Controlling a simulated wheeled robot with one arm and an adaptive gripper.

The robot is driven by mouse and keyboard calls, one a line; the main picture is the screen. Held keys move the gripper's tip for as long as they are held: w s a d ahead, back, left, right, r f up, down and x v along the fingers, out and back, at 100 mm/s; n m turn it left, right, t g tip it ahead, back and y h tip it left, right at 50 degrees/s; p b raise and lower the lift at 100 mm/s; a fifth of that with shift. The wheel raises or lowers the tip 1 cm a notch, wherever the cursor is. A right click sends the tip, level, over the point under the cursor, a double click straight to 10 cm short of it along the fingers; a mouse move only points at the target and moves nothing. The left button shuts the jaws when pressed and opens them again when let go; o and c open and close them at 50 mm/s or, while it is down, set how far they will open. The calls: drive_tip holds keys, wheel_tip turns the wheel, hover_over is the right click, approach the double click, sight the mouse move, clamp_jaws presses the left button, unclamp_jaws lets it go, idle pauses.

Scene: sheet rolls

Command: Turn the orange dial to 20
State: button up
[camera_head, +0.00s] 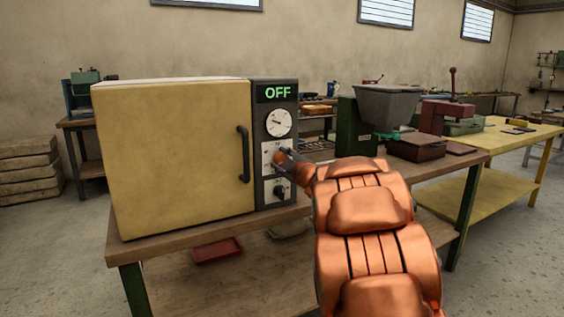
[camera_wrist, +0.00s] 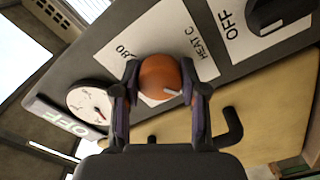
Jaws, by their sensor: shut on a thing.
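The orange dial (camera_wrist: 160,77) is a round knob on the oven's control panel, with a light pointer mark on its face. It sits on a white plate marked "HEAT C" (camera_wrist: 200,58). In the wrist view the two fingers of my gripper (camera_wrist: 161,92) stand on either side of the dial, shut on it. In the head view my gripper (camera_head: 289,158) reaches the dial (camera_head: 279,157) from the right and partly hides it. Most of the scale numbers are hidden or too small to read; "80" shows at one edge of the plate.
The yellow oven (camera_head: 180,155) has a dark door handle (camera_head: 243,154) left of the panel. The panel has a green "OFF" display (camera_head: 278,92), a round gauge (camera_head: 279,123) and a black switch (camera_head: 280,190) below the dial. A grey hopper machine (camera_head: 385,105) stands to the right.

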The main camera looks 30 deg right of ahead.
drive_tip(key=o, duration=1.1)
drive_tip(key=shift+o, duration=0.2)
drive_tip(key=s+a, duration=0.1)
drive_tip(key=s, duration=1.1)
drive_tip(key=shift+r, duration=0.1)
